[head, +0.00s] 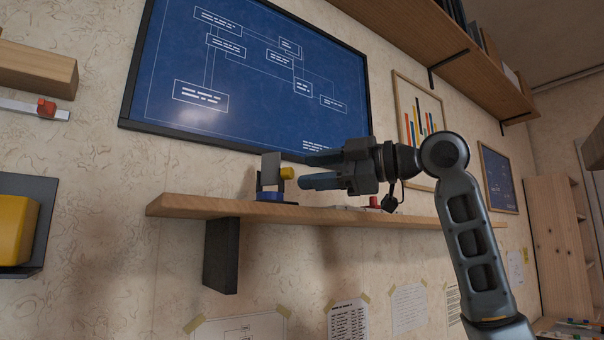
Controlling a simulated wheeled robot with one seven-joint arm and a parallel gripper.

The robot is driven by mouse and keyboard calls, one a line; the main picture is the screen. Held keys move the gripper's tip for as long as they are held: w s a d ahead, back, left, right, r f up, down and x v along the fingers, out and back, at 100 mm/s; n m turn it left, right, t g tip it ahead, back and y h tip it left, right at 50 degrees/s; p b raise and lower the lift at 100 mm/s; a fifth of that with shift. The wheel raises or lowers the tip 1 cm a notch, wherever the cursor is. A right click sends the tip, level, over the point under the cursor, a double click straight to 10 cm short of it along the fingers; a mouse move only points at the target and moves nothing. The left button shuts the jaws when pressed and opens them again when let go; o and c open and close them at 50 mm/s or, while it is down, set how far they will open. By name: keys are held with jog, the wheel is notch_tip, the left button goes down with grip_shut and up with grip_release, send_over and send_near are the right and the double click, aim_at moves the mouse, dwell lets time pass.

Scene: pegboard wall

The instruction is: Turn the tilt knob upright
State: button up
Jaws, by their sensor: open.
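The tilt knob is most likely the yellow knob (288,173) on the right side of a small device (270,177). The device has a grey plate between dark uprights and a blue base, and it stands on the wooden shelf (190,206). The plate looks close to upright, but its exact tilt is hard to tell. My gripper (304,171) comes in from the right, just above the shelf. Its two fingers are apart and point left at the yellow knob. Whether a fingertip touches the knob cannot be told from this view. Nothing shows between the fingers.
A red-topped item (374,202) and a flat pale thing lie on the shelf behind and below my gripper. A blue framed board (250,75) hangs close above. A dark bracket (221,256) is under the shelf. The shelf's left end is clear.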

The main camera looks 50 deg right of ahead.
jog(key=shift+v, duration=2.15)
